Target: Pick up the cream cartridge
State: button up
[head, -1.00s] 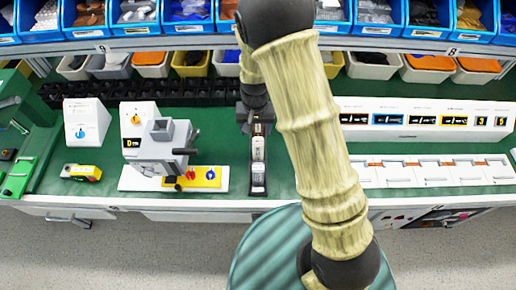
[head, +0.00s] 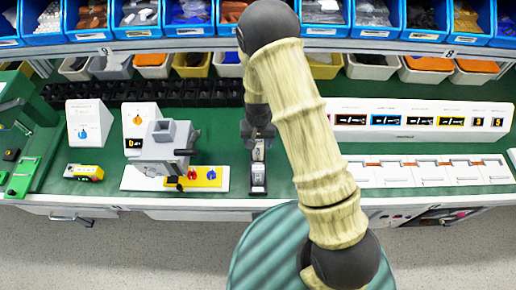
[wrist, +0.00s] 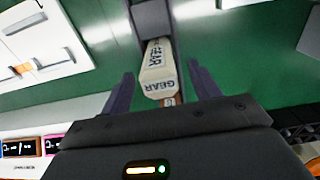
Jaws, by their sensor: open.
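The cream cartridge (wrist: 159,72), with dark GEAR lettering on two faces, sits in a narrow dark holder (wrist: 152,18) in the wrist view. My gripper (wrist: 161,68) is open, with one dark finger on each side of the cartridge and visible gaps between. In the head view my gripper (head: 259,132) is over the back part of the dark holder (head: 258,190) on the green bench. There the cartridge is small and largely hidden by the gripper.
A grey and white machine (head: 165,150) with a lever stands left of the holder. A white panel with small screens (head: 420,119) and a row of white compartments (head: 430,172) lie to the right. Blue bins line the back. Some green bench is clear around the holder.

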jog(key=shift+f, duration=1.15)
jog(key=c, duration=1.2)
jog(key=shift+r, duration=0.1)
notch_tip(320, 180, up, 10)
jog(key=shift+f+b, duration=0.1)
jog(key=shift+b, duration=0.75)
